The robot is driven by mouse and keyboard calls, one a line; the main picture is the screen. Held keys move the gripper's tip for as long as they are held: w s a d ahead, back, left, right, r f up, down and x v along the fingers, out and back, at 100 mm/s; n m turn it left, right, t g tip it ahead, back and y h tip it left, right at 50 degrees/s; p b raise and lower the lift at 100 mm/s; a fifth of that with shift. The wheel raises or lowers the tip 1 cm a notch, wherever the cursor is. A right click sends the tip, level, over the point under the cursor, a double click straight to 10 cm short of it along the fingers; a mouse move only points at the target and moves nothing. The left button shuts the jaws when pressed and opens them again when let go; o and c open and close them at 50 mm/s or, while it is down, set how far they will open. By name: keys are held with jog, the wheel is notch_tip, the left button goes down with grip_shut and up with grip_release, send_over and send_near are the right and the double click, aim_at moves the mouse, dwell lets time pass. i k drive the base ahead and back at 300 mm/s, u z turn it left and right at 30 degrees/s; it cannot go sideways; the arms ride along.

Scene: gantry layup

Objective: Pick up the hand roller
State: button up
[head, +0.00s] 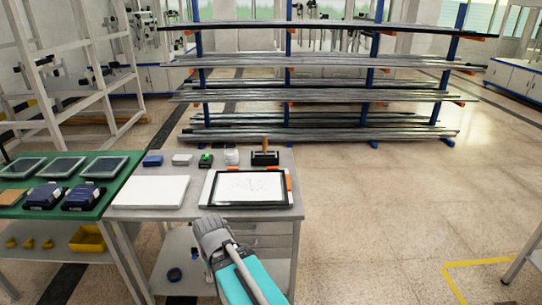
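The hand roller (265,157) appears to be the black, wide-headed tool with a short brown upright handle at the back right of the grey table (150,214). It stands just behind a black-framed white panel (248,188) with orange corner pieces. The grey end of my arm, with my gripper (211,228), is in front of the table's front edge, to the left of the roller and nearer to me. It is apart from the roller. Its fingers cannot be made out, and nothing is visibly held.
A white slab (151,191) lies at the table's left. A blue block (153,161), a white block (182,160), a green-and-black item (206,160) and a white container (232,157) line the back. A green-topped bench (112,188) adjoins. Long-stock racks (320,97) stand behind; right floor is open.

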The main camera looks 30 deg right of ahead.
aim_at(264, 142)
jog(key=k, duration=0.85)
jog(key=z, duration=0.25)
jog(key=i, duration=0.5)
jog(key=z, duration=0.7)
jog(key=i, duration=2)
jog(key=u, duration=0.75)
